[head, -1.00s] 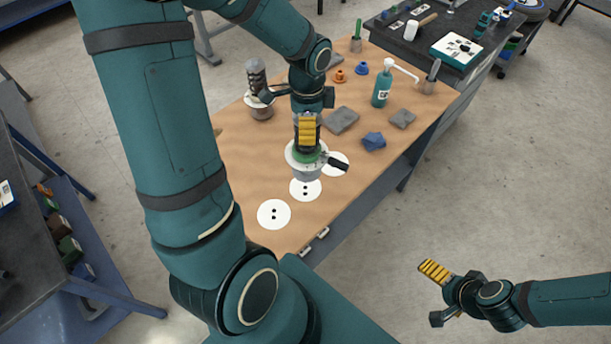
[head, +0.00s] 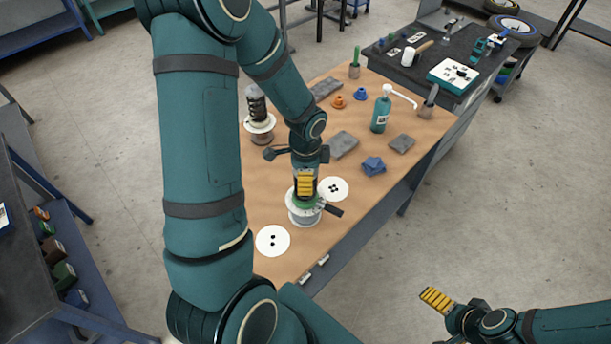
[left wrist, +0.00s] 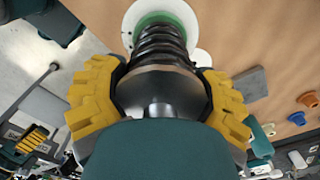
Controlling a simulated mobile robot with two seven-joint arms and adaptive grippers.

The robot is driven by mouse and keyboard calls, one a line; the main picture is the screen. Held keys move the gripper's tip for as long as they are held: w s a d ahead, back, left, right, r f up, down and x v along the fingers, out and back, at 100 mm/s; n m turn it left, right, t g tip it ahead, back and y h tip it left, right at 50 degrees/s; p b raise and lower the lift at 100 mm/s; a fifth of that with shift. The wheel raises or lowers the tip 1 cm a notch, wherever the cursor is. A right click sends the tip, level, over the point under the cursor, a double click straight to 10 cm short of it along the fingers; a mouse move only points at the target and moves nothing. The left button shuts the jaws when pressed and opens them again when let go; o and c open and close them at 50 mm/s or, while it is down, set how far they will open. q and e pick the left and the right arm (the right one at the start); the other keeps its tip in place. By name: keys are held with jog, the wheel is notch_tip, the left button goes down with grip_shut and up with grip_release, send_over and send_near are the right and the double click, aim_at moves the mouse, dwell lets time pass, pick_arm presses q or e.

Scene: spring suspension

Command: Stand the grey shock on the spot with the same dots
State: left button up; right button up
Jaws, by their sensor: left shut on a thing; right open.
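My left gripper (head: 306,183) is shut on an upright shock (head: 305,213) with a green ring and a pale round base. In the left wrist view the shock (left wrist: 160,42) shows black bellows between the yellow pads. It stands over the middle white spot and hides it; I cannot tell if the base touches the table. A white spot with two dots (head: 273,240) lies to its front left, and one with several dots (head: 333,188) to its back right. A second, dark shock (head: 257,105) stands at the table's left edge. My right gripper (head: 438,318) is open and empty, off the table.
The wooden table (head: 290,265) holds grey blocks (head: 402,144), a crumpled blue cloth (head: 373,166) and a teal bottle (head: 380,112) on its right half. Orange (head: 338,102) and blue (head: 361,94) small parts lie further back. A dark bench (head: 425,70) adjoins the far right.

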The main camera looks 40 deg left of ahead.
pick_arm(q)
jog(key=shift+f, duration=0.1)
jog(key=o, duration=1.3)
jog(key=shift+r, duration=0.25)
notch_tip(320, 180, up, 12)
jog(key=shift+f+p, duration=0.1)
jog(key=shift+p, duration=0.65)
jog(key=s+d+f+n+t+h, duration=0.1)
jog(key=s+d+f+n+h, duration=0.1)
jog(key=d+f+n, duration=0.4)
jog(key=s+d+f+n+t+h, duration=0.1)
jog(key=d+f+n, duration=0.5)
jog(key=d+f, duration=0.8)
jog(key=s+d+h, duration=0.1)
jog(key=d, duration=0.2)
jog(key=shift+d+f, duration=0.15)
jog(key=shift+f, duration=0.15)
